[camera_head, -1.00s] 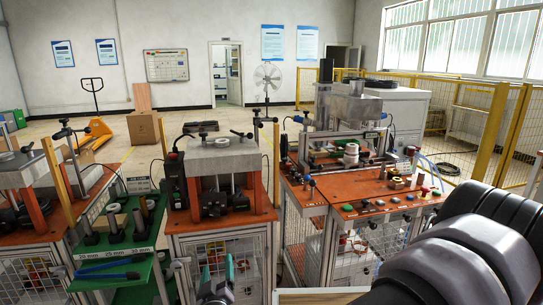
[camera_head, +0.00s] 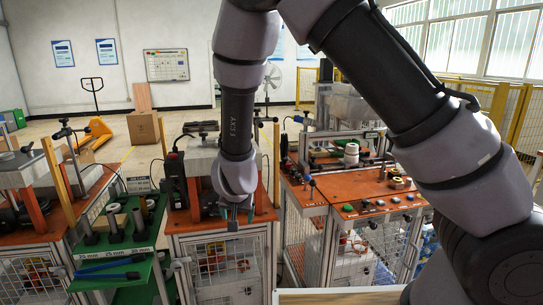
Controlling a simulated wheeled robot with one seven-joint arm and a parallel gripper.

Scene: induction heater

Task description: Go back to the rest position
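My arm now reaches across the picture from the lower right, up over the top edge and down again. My gripper (camera_head: 233,225) hangs pointing down in front of the middle orange workbench (camera_head: 188,222). It is small and seen edge-on, so I cannot tell whether its fingers are open or shut. Nothing shows clearly in it. My arm hides part of the press on the middle bench and much of the machine at the right.
A green stand (camera_head: 118,243) with grey cylinders and blue-handled tools stands left of the middle bench. The right orange bench (camera_head: 345,195) carries buttons and a small lever. A pale wooden surface (camera_head: 335,297) lies at the bottom edge. Open floor lies behind the benches.

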